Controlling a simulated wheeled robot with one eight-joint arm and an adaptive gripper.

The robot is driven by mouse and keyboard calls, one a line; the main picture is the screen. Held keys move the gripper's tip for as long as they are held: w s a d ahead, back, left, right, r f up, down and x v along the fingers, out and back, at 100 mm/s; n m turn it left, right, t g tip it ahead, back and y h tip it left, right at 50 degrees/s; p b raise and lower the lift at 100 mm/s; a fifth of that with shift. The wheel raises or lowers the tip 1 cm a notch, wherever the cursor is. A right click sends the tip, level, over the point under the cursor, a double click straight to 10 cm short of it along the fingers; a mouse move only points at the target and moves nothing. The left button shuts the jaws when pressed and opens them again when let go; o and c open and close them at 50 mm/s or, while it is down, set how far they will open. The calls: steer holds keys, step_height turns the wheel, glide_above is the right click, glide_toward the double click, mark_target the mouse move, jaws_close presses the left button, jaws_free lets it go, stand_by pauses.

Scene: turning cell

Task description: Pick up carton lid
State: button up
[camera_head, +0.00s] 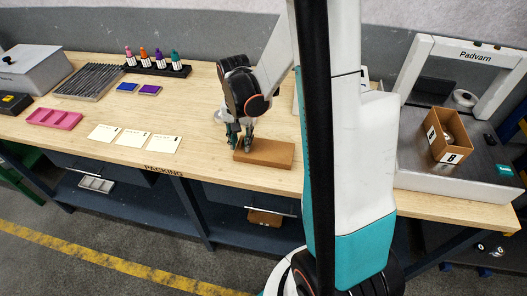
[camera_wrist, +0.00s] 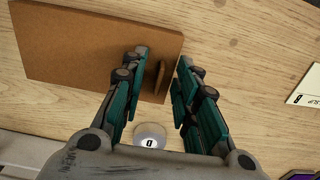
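The carton lid (camera_head: 265,152) is a flat brown board lying on the wooden packing table in the head view. In the wrist view the lid (camera_wrist: 75,45) fills the upper left, with a small upright brown tab (camera_wrist: 159,78) near its right end. My gripper (camera_head: 238,143) is low over the lid's left end. In the wrist view my gripper (camera_wrist: 164,62) is open, its fingers on either side of the tab. A gap shows between the tab and the right finger; contact at the left finger is unclear. An open brown carton (camera_head: 437,146) marked B stands at the right.
A round whitish piece (camera_wrist: 150,135) shows between the finger bases in the wrist view. Several white cards (camera_head: 133,138), a pink tray (camera_head: 55,118) and a rack of coloured bottles (camera_head: 157,67) lie left. A grey frame marked Padvarn (camera_head: 475,55) stands right, around the carton.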

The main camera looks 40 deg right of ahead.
jaws_close()
